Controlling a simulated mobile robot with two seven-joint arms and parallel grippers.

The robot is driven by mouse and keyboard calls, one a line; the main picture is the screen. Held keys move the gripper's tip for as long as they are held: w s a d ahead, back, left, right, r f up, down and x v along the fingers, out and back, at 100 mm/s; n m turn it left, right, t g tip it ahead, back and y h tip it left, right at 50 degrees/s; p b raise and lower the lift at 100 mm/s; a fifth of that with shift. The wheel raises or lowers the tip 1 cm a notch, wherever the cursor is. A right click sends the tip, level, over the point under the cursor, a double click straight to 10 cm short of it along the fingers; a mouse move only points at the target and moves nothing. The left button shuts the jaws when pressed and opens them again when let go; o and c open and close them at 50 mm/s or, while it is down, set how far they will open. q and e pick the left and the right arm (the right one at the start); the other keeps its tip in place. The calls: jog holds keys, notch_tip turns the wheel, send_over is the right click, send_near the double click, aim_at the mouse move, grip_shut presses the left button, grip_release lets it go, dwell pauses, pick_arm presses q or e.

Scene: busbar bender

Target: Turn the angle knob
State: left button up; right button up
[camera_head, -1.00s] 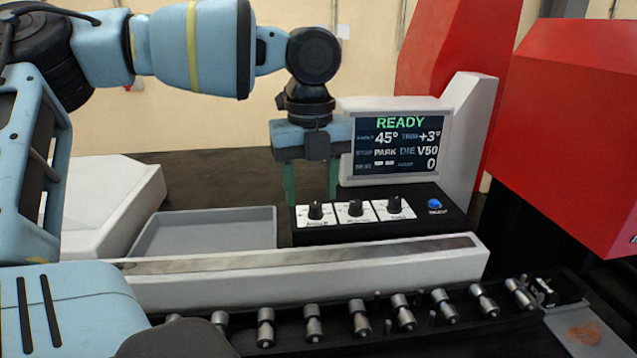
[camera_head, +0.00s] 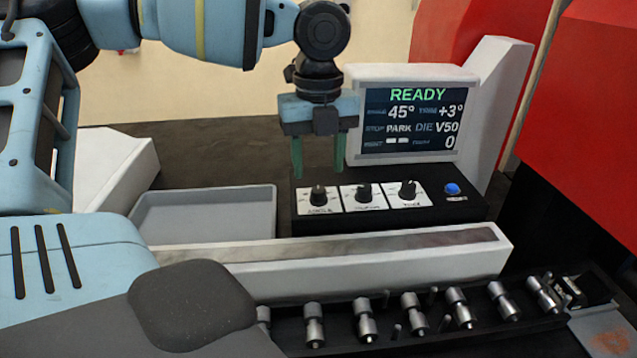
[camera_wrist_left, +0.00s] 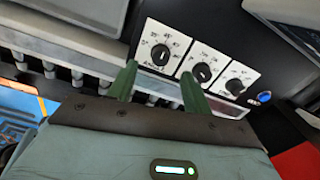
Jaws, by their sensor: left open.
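The angle knob (camera_head: 318,194) is the leftmost of three black knobs on white dial plates on the black control panel (camera_head: 300,222). It also shows in the left wrist view (camera_wrist_left: 160,54), beyond the fingertips. My left gripper (camera_head: 319,174) points down with its green fingers apart, just above and behind the angle knob, and holds nothing. In the left wrist view the gripper (camera_wrist_left: 158,82) shows its two fingers reaching toward the panel, apart from the knob. The screen (camera_head: 417,121) reads READY, 45°, trim +3°, stop PARK, die V50. My right gripper is not in view.
The middle knob (camera_head: 363,192), the right knob (camera_head: 407,189) and a blue button (camera_head: 452,189) sit beside the angle knob. An empty grey tray (camera_head: 205,195) lies to the left. A white rail (camera_head: 380,257) and several metal rollers (camera_head: 366,318) run in front. Red housings (camera_head: 590,110) stand right.

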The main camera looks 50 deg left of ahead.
aim_at(319, 190)
pick_arm(q)
jog(key=shift+f, duration=2.65)
jog(key=shift+c, duration=0.4)
jog(key=c, duration=0.9)
jog(key=shift+n, duration=0.4)
jog(key=n, duration=0.3)
jog(key=shift+n, duration=0.3)
jog(key=shift+w+r+n, duration=0.1)
jog(key=shift+n, duration=1.6)
